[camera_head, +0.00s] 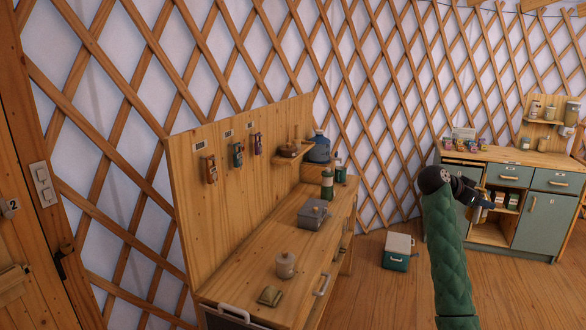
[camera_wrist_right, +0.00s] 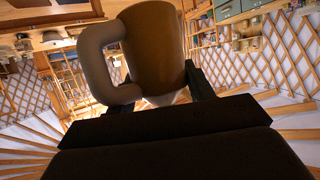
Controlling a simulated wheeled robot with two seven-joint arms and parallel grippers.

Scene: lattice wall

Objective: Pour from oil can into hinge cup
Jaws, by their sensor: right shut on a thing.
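My right gripper (camera_head: 481,203) is held out over the floor in front of the far cabinet. It is shut on a brown-orange vessel (camera_wrist_right: 155,45) with a thick grey loop handle (camera_wrist_right: 98,62), which I take to be the oil can. In the right wrist view, the can fills the space between the dark fingers, with a pale pointed part at its lower end. In the head view, the can is small and partly hidden by the gripper. I cannot tell which thing is the hinge cup; a small grey pot (camera_head: 286,265) stands on the wooden bench. My left gripper is not in view.
The wooden bench (camera_head: 265,245) also bears a grey box (camera_head: 313,214), a green canister (camera_head: 327,184) and a small olive item (camera_head: 270,296). A green-and-white chest (camera_head: 398,252) stands on the floor. A green cabinet (camera_head: 545,222) stands at the right. The floor between is clear.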

